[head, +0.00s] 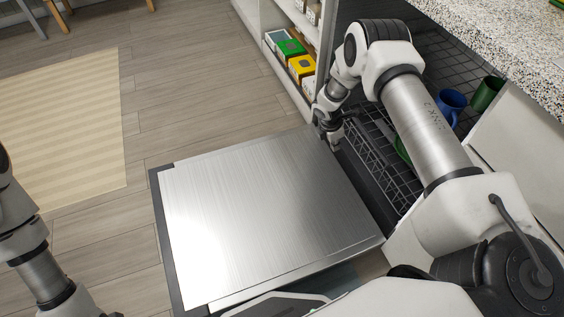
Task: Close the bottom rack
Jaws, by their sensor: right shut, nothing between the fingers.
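The bottom rack (362,143) is a dark wire basket at the inner edge of an open dishwasher, partly hidden by my right arm. A green item (402,150) shows in it. The dishwasher door (262,205) lies folded down flat, with a brushed metal face. My right gripper (333,136) is shut and empty, close to the rack's far front corner; I cannot tell if it touches the rack. My left arm shows at the left edge, but its gripper is out of view.
A blue mug (451,104) and a green mug (487,93) stand inside the dishwasher under a speckled countertop (500,35). A white shelf with green and yellow boxes (301,66) stands beyond the door. Open wooden floor and a striped rug (70,130) lie left.

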